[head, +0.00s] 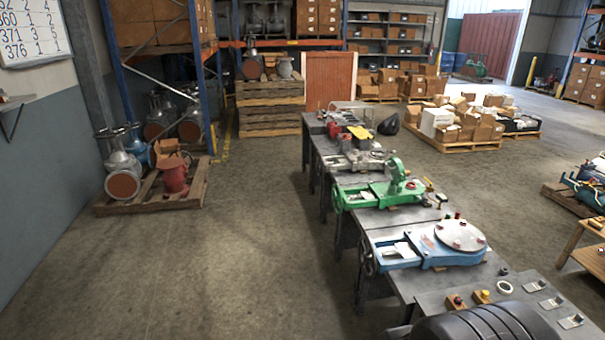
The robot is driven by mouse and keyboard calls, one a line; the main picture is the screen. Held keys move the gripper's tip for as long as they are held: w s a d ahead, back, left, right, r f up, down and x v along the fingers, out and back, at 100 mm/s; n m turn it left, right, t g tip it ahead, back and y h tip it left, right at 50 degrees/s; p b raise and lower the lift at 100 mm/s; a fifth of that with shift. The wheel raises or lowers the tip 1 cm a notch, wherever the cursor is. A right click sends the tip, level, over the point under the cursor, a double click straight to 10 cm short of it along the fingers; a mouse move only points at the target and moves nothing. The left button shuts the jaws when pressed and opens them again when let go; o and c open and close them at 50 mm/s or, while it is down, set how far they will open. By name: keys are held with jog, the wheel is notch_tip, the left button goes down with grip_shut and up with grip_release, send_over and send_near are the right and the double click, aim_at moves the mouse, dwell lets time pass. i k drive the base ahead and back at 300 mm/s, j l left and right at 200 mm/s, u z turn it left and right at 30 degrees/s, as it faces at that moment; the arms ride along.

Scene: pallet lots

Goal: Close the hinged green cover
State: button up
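A green machine (375,194) stands on the row of grey workbenches, right of the picture's middle. Its round green cover (396,174) stands up from the right part of its body, so it looks open. The hinge is too small to make out. My gripper is not in view, and nothing is seen touching the cover.
A blue machine (430,248) with a flat round pale lid (460,236) sits nearer on the benches. A grey machine (352,157) sits farther back. Small parts lie on the near bench (440,294). The floor left of the benches is clear up to a pallet (150,203) with valves.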

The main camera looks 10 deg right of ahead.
aim_at(395, 166)
jog(key=i+j+z, duration=0.15)
jog(key=i+z, duration=0.35)
jog(key=i+j+z, duration=0.3)
jog(key=z, duration=0.15)
jog(key=i+j+z, duration=0.25)
jog(key=i+j, duration=1.7)
